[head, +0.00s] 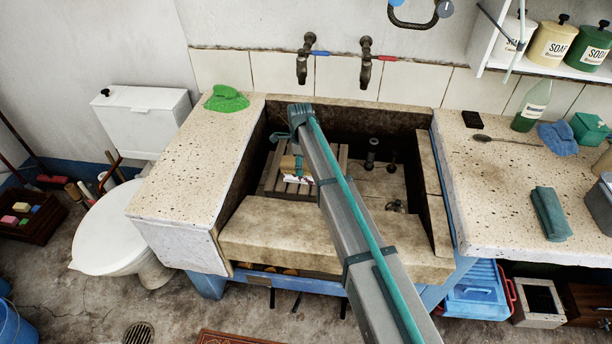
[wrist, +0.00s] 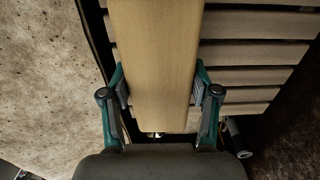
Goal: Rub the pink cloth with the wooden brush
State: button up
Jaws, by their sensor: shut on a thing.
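The wooden brush shows in the wrist view as a long tan block (wrist: 155,50) between my fingers. My gripper (wrist: 160,90) is shut on its two sides. In the head view my arm reaches down into the stone trough, and the gripper (head: 297,163) holds the brush (head: 287,164) over the wooden slatted rack (head: 271,181). Pale bristles appear under the brush; whether they touch the rack I cannot tell. The rack also shows behind the brush in the wrist view (wrist: 250,77). I see no pink cloth in either view; the brush and arm hide part of the rack.
The stone trough (head: 285,226) has high walls around the rack. A green cloth (head: 226,98) lies on the left counter. A blue cloth (head: 558,138), a teal cloth (head: 551,213) and a green bottle (head: 532,106) are on the right counter. Two taps (head: 305,60) hang above the trough.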

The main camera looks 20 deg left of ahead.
jog(key=shift+s+a, duration=0.1)
jog(key=shift+a, duration=0.45)
jog(key=shift+w+d+p, duration=0.2)
jog(key=shift+d, duration=0.8)
jog(key=shift+w+d+p, duration=0.15)
jog(key=shift+w+d, duration=0.05)
jog(key=shift+d, duration=0.75)
jog(key=shift+w+d+p, duration=0.2)
jog(key=shift+d, duration=0.8)
jog(key=shift+s+a+p, duration=0.15)
jog(key=shift+s+a, duration=0.05)
jog(key=shift+a, duration=0.8)
jog(key=shift+s+a+p, duration=0.15)
jog(key=shift+s+a, duration=0.1)
jog(key=shift+a, duration=0.7)
jog(key=shift+s+a+p, duration=0.15)
jog(key=shift+s+a, duration=0.05)
jog(key=shift+a, duration=0.8)
jog(key=shift+r, duration=0.15)
jog(key=shift+r+p, duration=1.8)
jog(key=shift+r, duration=1.6)
